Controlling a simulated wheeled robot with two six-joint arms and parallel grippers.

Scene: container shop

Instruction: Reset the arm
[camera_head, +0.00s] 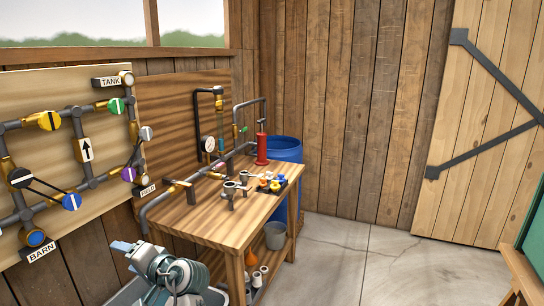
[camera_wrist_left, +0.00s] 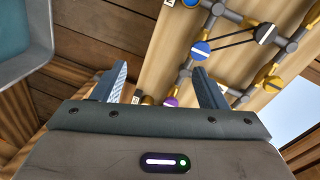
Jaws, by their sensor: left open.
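My left gripper (camera_head: 124,250) shows at the bottom left of the head view, in front of the wooden workbench (camera_head: 225,228) and below the pipe board (camera_head: 110,165). In the left wrist view the left gripper (camera_wrist_left: 160,78) has its two fingers spread wide with nothing between them. Beyond the fingers, the pipe board with its coloured valve knobs appears at a steep tilt. It is apart from the fingertips. My right gripper is in neither view.
The bench carries pipes, a pressure gauge (camera_head: 208,144), a red pump (camera_head: 262,150) and small fittings. A blue barrel (camera_head: 288,150) stands behind it, and a grey bucket (camera_head: 275,236) is beneath. Concrete floor (camera_head: 400,265) is clear to the right, before the wooden door (camera_head: 485,130).

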